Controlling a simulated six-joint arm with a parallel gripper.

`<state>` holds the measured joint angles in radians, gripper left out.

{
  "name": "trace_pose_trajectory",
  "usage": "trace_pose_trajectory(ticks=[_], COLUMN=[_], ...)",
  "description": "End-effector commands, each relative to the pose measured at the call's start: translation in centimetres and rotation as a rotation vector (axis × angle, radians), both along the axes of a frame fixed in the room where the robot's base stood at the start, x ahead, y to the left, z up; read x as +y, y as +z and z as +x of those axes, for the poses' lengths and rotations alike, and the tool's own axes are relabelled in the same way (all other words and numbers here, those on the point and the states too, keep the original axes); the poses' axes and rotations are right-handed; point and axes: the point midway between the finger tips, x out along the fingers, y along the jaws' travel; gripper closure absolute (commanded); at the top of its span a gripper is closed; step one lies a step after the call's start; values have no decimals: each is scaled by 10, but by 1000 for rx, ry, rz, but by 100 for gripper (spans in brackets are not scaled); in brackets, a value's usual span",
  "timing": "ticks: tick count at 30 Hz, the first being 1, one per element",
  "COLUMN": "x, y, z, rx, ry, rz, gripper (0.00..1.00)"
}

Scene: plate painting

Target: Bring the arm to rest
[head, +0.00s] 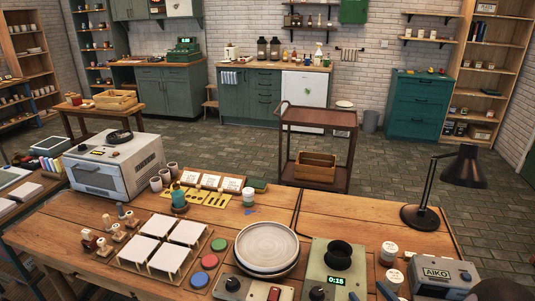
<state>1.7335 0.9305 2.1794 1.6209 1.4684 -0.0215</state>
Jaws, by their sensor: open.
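My gripper (370,293) shows only at the bottom edge of the head view, as two dark fingertips set apart. It looks open, with nothing seen between the fingers; the rest of it is cut off by the frame. A dark rounded shape at the bottom right corner looks like part of my arm. Left of the gripper is a green device (334,257) with a black round top and a display reading 0:15. A stack of pale plates (267,245) lies further left on the wooden table (330,213).
A grey AIKO box (440,274), lidded tubs (390,250) and a black lamp (420,216) stand at right. White square tiles (161,225), coloured pads (209,261), stamps (104,247) and a grey oven (115,162) are at left. The back right tabletop is mostly clear.

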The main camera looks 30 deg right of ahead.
Motion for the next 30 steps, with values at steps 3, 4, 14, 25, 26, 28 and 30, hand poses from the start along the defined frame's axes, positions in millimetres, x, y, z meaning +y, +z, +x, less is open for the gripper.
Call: trace_pose_trajectory(ticks=[3, 4, 14, 25, 26, 28, 30], x=[67, 85, 269, 347, 348, 348, 348], y=[16, 19, 29, 30, 31, 34, 38], z=[53, 63, 78, 14, 11, 7, 6], rx=[82, 103, 339, 478, 478, 470, 451], ry=[308, 387, 1230, 2012, 2063, 2169, 2255], rz=[-61, -81, -416, -1105, -1175, -1349, -1523], gripper=[40, 40, 40, 40, 40, 40, 40])
